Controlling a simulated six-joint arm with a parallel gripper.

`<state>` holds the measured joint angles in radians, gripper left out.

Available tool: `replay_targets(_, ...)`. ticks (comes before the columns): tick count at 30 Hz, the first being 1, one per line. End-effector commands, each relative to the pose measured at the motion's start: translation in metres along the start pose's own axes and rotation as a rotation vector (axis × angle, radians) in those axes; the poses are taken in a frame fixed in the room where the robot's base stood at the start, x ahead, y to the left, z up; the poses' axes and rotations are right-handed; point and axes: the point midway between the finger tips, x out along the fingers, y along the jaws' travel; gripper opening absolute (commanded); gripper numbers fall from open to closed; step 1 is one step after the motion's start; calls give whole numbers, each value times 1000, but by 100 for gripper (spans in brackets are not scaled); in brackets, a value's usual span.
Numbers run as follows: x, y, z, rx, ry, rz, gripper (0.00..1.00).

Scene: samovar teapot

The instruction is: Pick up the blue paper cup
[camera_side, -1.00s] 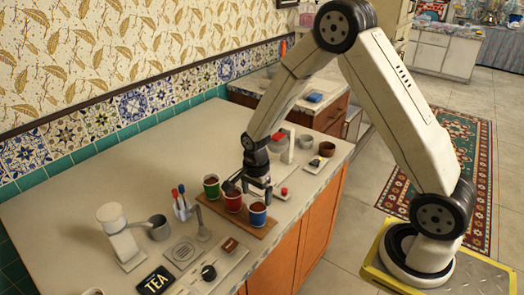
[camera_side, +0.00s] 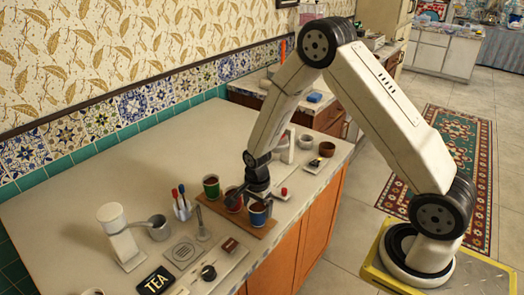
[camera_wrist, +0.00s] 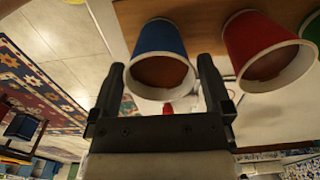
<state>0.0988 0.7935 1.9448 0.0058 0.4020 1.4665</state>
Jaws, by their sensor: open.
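The blue paper cup (camera_side: 258,215) stands upright at the front right end of a row on a brown board (camera_side: 245,228). It holds something brown. My gripper (camera_side: 250,197) is low over the row, close to the blue cup's rim and partly covering the red cup. In the wrist view, the blue cup (camera_wrist: 160,40) lies between and a little beyond the two open fingertips of my gripper (camera_wrist: 161,68). One finger is on each side of its rim; whether they touch it I cannot tell.
The red cup (camera_wrist: 262,50) stands close beside the blue one, near one finger. The green cup (camera_side: 211,187) is at the board's far end. A holder with red and blue handles (camera_side: 182,206) stands left. A small red item (camera_side: 284,191) lies right of the board.

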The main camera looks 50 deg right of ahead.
Motion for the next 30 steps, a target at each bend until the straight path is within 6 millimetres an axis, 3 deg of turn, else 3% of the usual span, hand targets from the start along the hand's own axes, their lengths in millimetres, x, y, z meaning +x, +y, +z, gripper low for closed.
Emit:
replay_targets(4, 0, 0, 0, 0, 0, 0, 100)
replay_targets(5, 0, 0, 0, 0, 0, 0, 94)
replay_targets(8, 0, 0, 0, 0, 0, 0, 62)
replay_targets(9, 0, 0, 0, 0, 0, 0, 57)
replay_targets(22, -2, 0, 0, 0, 0, 0, 56)
replay_targets(30, -19, -1, 0, 0, 2, -2, 56)
